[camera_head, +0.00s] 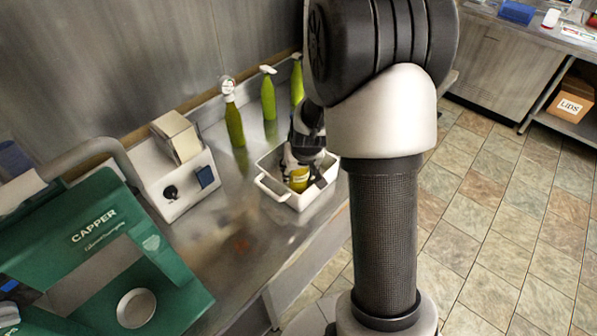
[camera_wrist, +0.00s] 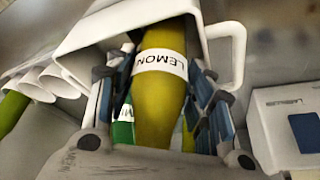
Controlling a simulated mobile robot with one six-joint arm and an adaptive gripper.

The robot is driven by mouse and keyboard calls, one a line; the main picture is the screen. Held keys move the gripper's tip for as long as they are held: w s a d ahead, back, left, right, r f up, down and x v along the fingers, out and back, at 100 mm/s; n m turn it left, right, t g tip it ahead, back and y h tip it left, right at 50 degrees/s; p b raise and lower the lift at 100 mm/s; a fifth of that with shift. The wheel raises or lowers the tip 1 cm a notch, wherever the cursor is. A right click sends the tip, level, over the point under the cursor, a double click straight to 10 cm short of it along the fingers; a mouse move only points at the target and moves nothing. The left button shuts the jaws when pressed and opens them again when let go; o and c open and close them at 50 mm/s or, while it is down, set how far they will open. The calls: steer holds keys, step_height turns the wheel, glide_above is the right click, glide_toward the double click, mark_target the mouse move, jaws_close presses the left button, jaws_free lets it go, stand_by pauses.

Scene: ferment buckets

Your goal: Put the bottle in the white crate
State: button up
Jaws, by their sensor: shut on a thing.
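A yellow bottle labelled LEMON (camera_wrist: 160,95) is between the two fingers of my gripper (camera_wrist: 153,85), which is shut on it. In the head view the yellow bottle (camera_head: 299,181) shows low inside the white crate (camera_head: 272,193), under my gripper (camera_head: 298,166). The crate's walls and a handle also show around the bottle in the wrist view (camera_wrist: 228,42). A green bottle (camera_wrist: 122,130) with a partly hidden label is beside the yellow one, behind the left finger. Whether the yellow bottle touches the crate floor is hidden.
Several green spray bottles (camera_head: 234,122) stand at the back of the steel counter. A white box-shaped machine (camera_head: 181,180) stands left of the crate, and a green CAPPER machine (camera_head: 100,262) is at the front left. The counter before the crate (camera_head: 250,240) is clear.

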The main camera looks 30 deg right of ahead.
steer(key=shift+r, duration=0.15)
steer(key=o, duration=1.5)
steer(key=shift+f, duration=0.2)
steer(key=shift+o, duration=0.2)
steer(key=s+a+r+p, duration=0.1)
steer(key=s+a+r, duration=0.25)
steer(key=r, duration=0.35)
steer(key=s+a+r+n+p, duration=0.1)
steer(key=s+a+r, duration=0.1)
steer(key=s+r, duration=0.35)
steer(key=s+a+r+p, duration=0.1)
steer(key=s+a+r, duration=0.2)
steer(key=r, duration=0.5)
steer(key=s+a+r+n, duration=0.1)
steer(key=s+a+r, duration=0.1)
steer(key=s, duration=0.5)
steer(key=s+a+r+y, duration=0.1)
steer(key=s+a+r, duration=0.1)
steer(key=s, duration=0.4)
steer(key=shift+s+a+r+n, duration=0.25)
steer(key=shift+s+a+n, duration=0.15)
steer(key=shift+a, duration=0.45)
